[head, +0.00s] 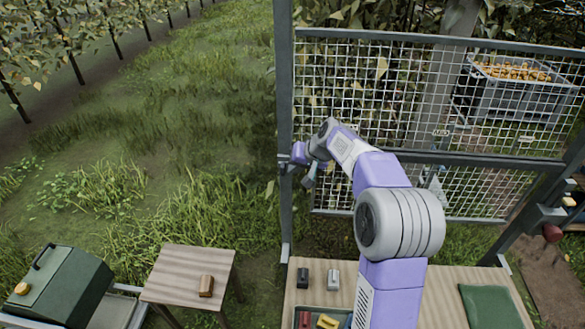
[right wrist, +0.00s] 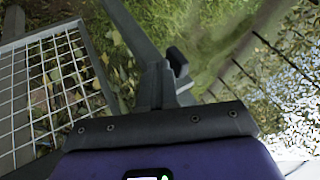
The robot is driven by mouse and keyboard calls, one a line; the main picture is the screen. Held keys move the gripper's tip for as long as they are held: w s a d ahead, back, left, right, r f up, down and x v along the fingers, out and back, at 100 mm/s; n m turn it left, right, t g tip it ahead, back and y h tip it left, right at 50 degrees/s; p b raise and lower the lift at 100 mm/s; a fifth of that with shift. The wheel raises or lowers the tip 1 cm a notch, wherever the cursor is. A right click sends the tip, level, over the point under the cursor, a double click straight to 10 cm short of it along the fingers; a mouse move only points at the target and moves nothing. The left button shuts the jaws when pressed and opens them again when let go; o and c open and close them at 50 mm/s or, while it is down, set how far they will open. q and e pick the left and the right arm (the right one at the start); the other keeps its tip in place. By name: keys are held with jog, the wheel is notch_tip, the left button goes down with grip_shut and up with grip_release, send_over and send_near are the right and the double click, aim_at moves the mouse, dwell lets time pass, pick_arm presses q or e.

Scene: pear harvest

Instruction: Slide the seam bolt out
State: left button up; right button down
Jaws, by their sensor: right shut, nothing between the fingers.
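The wire mesh gate panel (head: 420,95) stands in a dark metal frame, with its left post (head: 284,80) upright at the left. My right gripper (head: 286,160) is at this post, about level with the gate's middle rail. It is shut with nothing held. In the right wrist view the shut fingers (right wrist: 160,88) reach toward the post (right wrist: 130,25), and a small dark knob-like piece (right wrist: 178,60) shows beside them. I cannot tell whether this piece is the seam bolt or whether the fingers touch it. In the head view the bolt is hidden or too small to make out. My left gripper is out of view.
A bench (head: 450,285) with a green mat (head: 490,306) and a tray of small blocks lies below. A small wooden table (head: 188,272) and a green box (head: 60,285) stand at the lower left. A fruit crate (head: 510,100) sits behind the mesh. Grass left of the post is open.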

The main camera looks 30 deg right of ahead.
jog(key=s+d+f+v, duration=0.1)
jog(key=d+v, duration=0.1)
jog(key=v, duration=0.9)
jog(key=shift+s+d+b, duration=0.2)
jog(key=shift+b, duration=0.2)
jog(key=shift+r, duration=0.15)
